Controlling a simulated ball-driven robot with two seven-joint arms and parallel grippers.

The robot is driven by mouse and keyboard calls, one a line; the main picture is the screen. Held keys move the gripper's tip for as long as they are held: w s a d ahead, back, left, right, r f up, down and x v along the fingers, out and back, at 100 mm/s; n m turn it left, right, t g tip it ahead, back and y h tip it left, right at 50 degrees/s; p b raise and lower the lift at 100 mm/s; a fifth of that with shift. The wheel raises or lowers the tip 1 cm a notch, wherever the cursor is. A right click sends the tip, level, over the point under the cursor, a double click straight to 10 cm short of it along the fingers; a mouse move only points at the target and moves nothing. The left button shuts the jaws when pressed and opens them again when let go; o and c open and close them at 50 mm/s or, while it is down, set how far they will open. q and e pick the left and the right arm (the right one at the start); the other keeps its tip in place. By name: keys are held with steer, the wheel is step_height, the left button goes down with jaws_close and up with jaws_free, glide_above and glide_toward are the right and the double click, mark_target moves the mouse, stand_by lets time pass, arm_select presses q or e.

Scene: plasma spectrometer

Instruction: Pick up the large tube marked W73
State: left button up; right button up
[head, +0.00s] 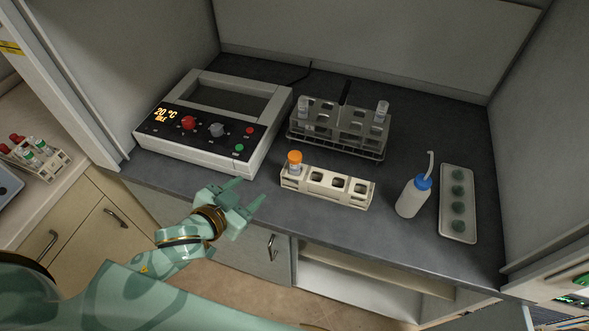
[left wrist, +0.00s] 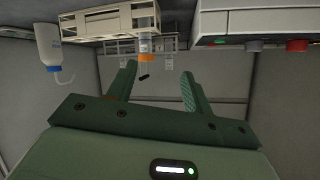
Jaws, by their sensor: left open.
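A large tube with an orange cap (head: 294,158) stands upright in the left end slot of a beige rack (head: 326,187). Its marking is too small to read, so I cannot confirm W73. In the left wrist view, which is upside down, the orange-capped tube (left wrist: 147,50) shows just beyond the fingertips. My left gripper (head: 246,193) is open and empty in front of the worktop, to the lower left of the tube and apart from it. Both fingers show in the left wrist view (left wrist: 159,72). My right gripper is not in view.
A heater box (head: 213,122) stands at left, close to the beige rack. A wire rack (head: 337,133) with clear tubes is behind. A wash bottle (head: 413,196) and a white tray (head: 459,172) are at right. Another rack with red-capped tubes (head: 35,155) is far left.

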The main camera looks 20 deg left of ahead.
mark_target(292, 164)
arm_select(q)
steer(key=w+d+f+h, duration=0.1)
steer(key=w, duration=0.2)
steer(key=w+d+f+h+b, duration=0.1)
steer(key=w+d, duration=0.1)
steer(key=w, duration=0.1)
steer(key=w+d+f+h, duration=0.1)
steer(key=w+d, duration=0.1)
steer(key=w, duration=0.2)
steer(key=shift+f+n, duration=0.1)
steer(key=shift+n, duration=0.2)
steer(key=x, duration=0.2)
steer(key=b+x, duration=0.1)
steer(key=x, duration=0.3)
steer(key=shift+w+a+f+b, duration=0.1)
steer(key=shift+w+a+b, duration=0.15)
steer(key=shift+b, duration=0.05)
steer(key=shift+s, duration=0.1)
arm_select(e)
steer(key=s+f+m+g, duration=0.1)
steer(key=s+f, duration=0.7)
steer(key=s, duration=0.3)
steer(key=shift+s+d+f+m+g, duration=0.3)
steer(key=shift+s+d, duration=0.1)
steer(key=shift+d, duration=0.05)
arm_select(q)
jaws_close()
